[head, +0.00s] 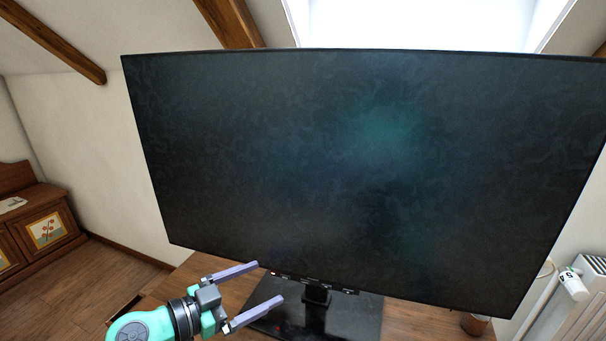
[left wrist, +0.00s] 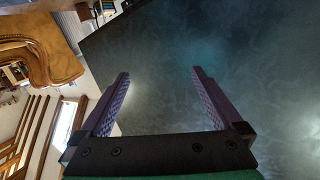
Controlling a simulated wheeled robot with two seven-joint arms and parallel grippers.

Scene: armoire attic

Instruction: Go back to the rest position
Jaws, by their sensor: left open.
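My left gripper (head: 269,284) is open and empty at the bottom of the head view, its two purple fingers spread wide. It is in front of the lower left part of a large dark monitor (head: 360,160). In the left wrist view the same open fingers (left wrist: 160,85) show with the dark screen (left wrist: 240,60) behind them and nothing between them. I cannot tell whether the fingertips touch anything, but they look apart from the screen. My right gripper is not in view.
The monitor's black stand (head: 350,318) rests on a wooden table (head: 195,272). A radiator (head: 585,315) with a white valve (head: 572,284) is at the right. A wooden cabinet (head: 42,230) stands at the far left.

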